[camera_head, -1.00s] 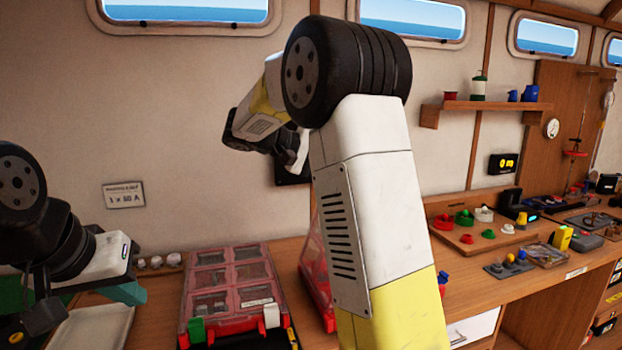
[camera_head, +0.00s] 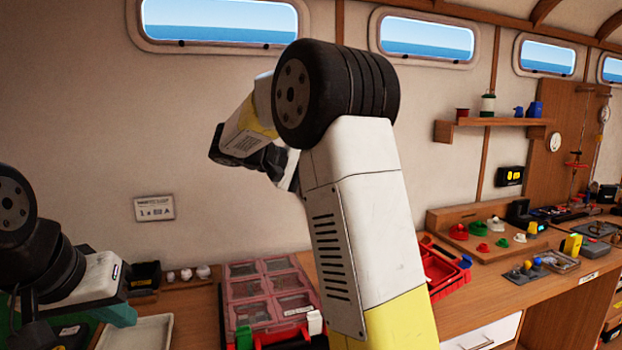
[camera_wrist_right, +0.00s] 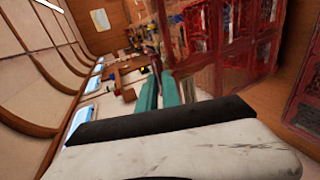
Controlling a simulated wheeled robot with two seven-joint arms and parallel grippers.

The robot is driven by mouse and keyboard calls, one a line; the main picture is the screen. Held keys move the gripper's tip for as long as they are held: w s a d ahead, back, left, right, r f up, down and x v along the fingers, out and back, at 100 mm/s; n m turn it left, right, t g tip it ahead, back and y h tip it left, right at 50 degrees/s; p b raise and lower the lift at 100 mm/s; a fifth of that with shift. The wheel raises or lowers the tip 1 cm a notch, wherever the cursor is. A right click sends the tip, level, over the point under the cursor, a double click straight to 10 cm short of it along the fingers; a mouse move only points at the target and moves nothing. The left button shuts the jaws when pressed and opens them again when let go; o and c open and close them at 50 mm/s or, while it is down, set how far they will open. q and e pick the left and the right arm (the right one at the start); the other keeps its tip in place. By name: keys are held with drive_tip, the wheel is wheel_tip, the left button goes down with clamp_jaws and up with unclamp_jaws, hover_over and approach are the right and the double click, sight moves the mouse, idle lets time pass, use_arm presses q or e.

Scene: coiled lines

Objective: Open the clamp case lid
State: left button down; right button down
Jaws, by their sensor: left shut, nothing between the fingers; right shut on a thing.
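A red case (camera_head: 445,283) stands on the bench, mostly hidden behind my right arm; its right part shows as an open tray with blue pieces at its edge. In the right wrist view, the teal fingers of my right gripper (camera_wrist_right: 160,93) are shut on the edge of a red see-through lid (camera_wrist_right: 205,48), which stands raised off the bench. In the head view my arm hides that lid. My left gripper (camera_head: 119,316) is at the lower left, shut and empty, apart from the cases.
A second case (camera_head: 265,290), its see-through red lid closed, lies left of my right arm, with a green latch (camera_head: 243,338) and a white latch (camera_head: 314,322). A pale tray (camera_head: 135,334) is beside it. A wooden board (camera_head: 480,246) with coloured knobs stands right.

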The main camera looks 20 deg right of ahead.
drive_tip(key=shift+f, duration=0.3)
idle(0.5)
drive_tip(key=c, duration=1.6)
unclamp_jaws()
drive_tip(key=shift+r, duration=0.1)
drive_tip(key=a, duration=0.9)
drive_tip(key=shift+s, duration=0.25)
drive_tip(key=v, duration=0.7)
drive_tip(key=shift+a, duration=0.3)
